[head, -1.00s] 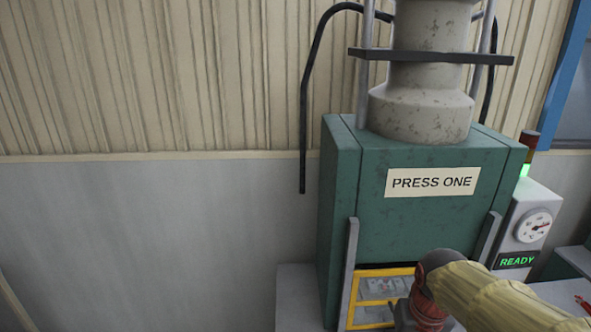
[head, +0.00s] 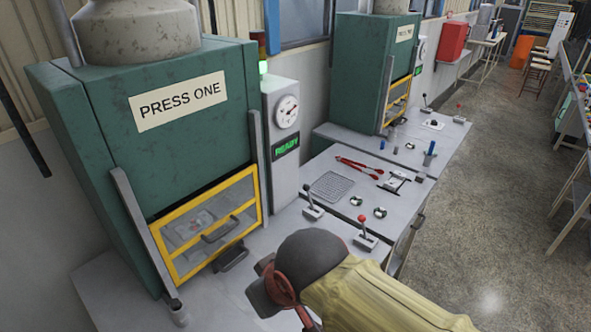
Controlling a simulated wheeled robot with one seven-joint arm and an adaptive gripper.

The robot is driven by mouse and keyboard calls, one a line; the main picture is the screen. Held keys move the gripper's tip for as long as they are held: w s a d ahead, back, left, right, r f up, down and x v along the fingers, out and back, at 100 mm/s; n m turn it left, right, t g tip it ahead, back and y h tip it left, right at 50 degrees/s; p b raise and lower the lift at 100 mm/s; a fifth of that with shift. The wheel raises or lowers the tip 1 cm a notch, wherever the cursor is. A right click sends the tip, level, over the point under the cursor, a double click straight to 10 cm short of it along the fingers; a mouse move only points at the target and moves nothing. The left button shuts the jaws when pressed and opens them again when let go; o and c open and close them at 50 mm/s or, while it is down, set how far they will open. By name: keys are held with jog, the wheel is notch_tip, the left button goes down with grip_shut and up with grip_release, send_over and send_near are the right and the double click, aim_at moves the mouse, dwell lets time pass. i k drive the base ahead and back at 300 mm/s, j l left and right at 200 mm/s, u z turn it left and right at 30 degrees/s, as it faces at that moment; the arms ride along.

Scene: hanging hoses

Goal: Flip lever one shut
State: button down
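Press one (head: 110,130) is a green machine at the left with a yellow-framed guard (head: 205,228) that looks closed. Two levers stand on its grey bench: one with a dark knob (head: 309,200) and one with a red knob (head: 363,232) nearer the front edge. Both stand roughly upright. No label shows which is lever one. My arm, in a yellow sleeve with a dark joint, reaches in from the bottom, in front of the bench.
A gauge box (head: 285,125) reading READY stands beside the press. A wire rack (head: 333,186), red tongs (head: 360,166) and small parts lie on the bench. A second green press (head: 360,70) with similar levers stands behind. The floor (head: 480,210) at right is clear.

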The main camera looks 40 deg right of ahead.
aim_at(305, 187)
jog(key=z, duration=1.15)
